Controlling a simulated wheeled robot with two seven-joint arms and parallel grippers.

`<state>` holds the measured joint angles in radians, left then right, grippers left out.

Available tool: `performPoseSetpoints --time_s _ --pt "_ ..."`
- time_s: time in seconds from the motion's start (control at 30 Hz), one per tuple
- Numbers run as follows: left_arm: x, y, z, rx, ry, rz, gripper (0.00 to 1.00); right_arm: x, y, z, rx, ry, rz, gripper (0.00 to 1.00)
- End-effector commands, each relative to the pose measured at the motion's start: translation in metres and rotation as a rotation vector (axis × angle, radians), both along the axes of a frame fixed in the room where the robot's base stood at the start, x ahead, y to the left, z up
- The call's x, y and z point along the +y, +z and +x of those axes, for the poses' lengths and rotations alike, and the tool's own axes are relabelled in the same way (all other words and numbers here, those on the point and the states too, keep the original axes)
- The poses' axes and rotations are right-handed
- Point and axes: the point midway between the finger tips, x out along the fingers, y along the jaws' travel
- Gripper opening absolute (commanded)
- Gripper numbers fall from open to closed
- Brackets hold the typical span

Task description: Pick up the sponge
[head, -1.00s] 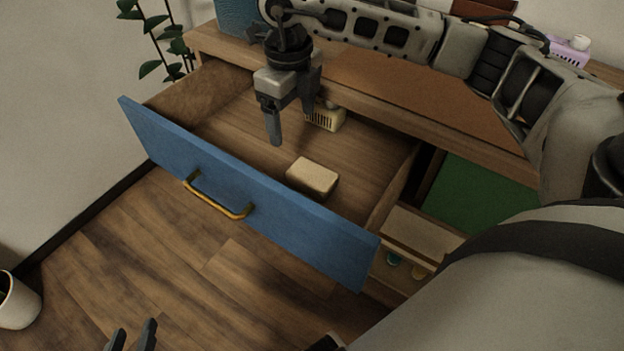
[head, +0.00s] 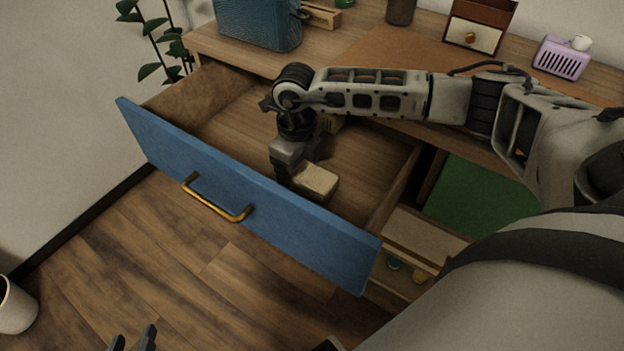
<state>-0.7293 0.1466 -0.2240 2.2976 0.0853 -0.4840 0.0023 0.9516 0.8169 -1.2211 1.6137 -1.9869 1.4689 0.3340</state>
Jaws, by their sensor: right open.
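The sponge (head: 319,180) is a pale tan block lying on the floor of the open blue-fronted drawer (head: 240,205), near its front. My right gripper (head: 302,174) is down inside the drawer at the sponge, pointing downward. It is open, with one finger at the sponge's left side. The other finger is at its far side, and its tip is partly hidden. I cannot tell whether either finger touches the sponge. My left gripper (head: 134,339) shows only its fingertips at the bottom edge, apart and empty, away from the drawer.
The desktop above holds a blue textured box (head: 258,22), a small wooden drawer box (head: 478,25) and a purple slotted holder (head: 561,58). A plant (head: 152,40) stands left.

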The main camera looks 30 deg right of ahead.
Motion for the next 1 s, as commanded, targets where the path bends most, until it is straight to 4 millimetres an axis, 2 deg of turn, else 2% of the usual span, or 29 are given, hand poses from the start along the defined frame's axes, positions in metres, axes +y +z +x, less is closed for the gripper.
performPoseSetpoints --time_s 0.17,0.2,0.37,0.77,0.87,1.0 --pt "0.0 0.001 0.001 -0.004 -0.001 0.002 0.36 0.0 0.0 0.0 0.0 0.0 0.0 0.78" --pt "0.0 0.001 0.001 -0.005 -0.001 0.002 0.36 0.0 0.0 0.0 0.0 0.0 0.0 0.75" --pt "0.0 0.002 0.001 -0.006 -0.001 0.002 0.36 0.0 0.0 0.0 0.0 0.0 0.0 0.31" --pt "0.0 0.003 0.002 -0.007 -0.001 0.002 0.36 0.0 0.004 0.0 -0.001 0.0 0.0 0.31" --pt "0.0 0.004 0.002 -0.007 -0.001 0.002 0.36 0.0 0.012 0.0 -0.001 0.0 0.0 0.31" --pt "0.0 0.006 0.002 -0.006 -0.001 0.001 0.36 0.0 0.033 0.001 -0.004 0.0 0.002 0.31"
